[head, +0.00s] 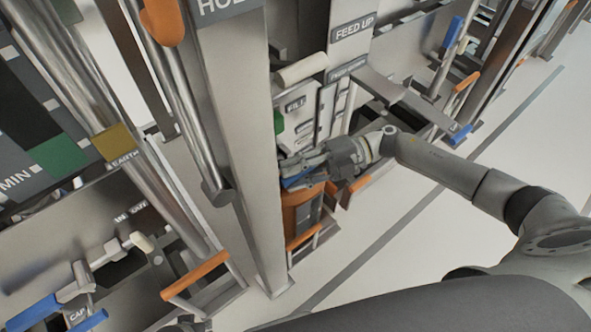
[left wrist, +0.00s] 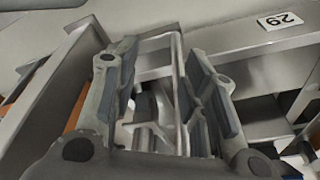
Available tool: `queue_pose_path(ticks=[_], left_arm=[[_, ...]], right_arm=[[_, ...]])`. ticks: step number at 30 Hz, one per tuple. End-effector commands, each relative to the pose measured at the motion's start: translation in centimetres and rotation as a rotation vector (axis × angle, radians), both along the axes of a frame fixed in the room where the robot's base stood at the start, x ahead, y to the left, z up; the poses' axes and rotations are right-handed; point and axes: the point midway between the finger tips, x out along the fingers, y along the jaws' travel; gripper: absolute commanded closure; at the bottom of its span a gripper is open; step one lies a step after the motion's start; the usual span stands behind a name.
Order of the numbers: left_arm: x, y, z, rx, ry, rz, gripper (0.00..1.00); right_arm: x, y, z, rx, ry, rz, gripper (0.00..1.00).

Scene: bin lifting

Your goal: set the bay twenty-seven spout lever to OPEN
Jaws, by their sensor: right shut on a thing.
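My right gripper (head: 305,168) reaches in from the right in the head view and is shut on a blue handle (head: 297,181) beside the grey post. The fingers cover much of the handle, so its lever's setting cannot be told. No sign reading bay twenty-seven or OPEN is legible near it. An orange body (head: 300,212) is just below the fingers. In the left wrist view, my left gripper (left wrist: 163,62) is open, its fingers spread apart with metal framework showing between them.
A wide grey post (head: 243,150) stands just left of the right gripper. Orange-gripped bars (head: 195,275) and a blue lever (head: 35,313) are at lower left. A number plate reading 29 (left wrist: 280,20) shows in the left wrist view. Pale floor (head: 400,240) is clear at right.

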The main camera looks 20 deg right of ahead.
Motion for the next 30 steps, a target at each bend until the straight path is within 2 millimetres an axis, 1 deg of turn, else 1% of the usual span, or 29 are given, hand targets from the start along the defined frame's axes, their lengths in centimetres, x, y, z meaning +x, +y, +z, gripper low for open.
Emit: queue_pose_path(ticks=[1,3,9,22,23,27,30], left_arm=[[-0.2,0.0,-0.3,0.000,0.003,0.000,0.60],[-0.5,0.0,-0.8,0.001,0.007,-0.001,0.60],[-0.9,0.1,-1.6,0.000,0.010,-0.002,0.60],[-0.9,0.1,-1.8,0.001,0.010,-0.002,0.60],[-0.9,0.1,-1.8,0.001,0.010,-0.002,0.60],[-1.0,0.2,-1.8,0.001,0.010,-0.002,0.60],[-1.0,0.2,-1.8,0.001,0.011,-0.002,0.60]], right_arm=[[0.2,-0.1,0.3,-0.002,0.003,-0.004,1.00],[0.2,0.0,0.3,-0.005,0.012,-0.004,1.00],[0.3,0.0,0.4,-0.008,0.025,-0.005,1.00],[0.3,0.0,0.4,-0.008,0.027,-0.005,1.00],[0.3,0.0,0.4,-0.008,0.027,-0.005,0.72],[0.3,0.0,0.4,-0.009,0.027,-0.004,0.54],[0.2,0.0,0.3,-0.010,0.027,-0.002,0.54]])
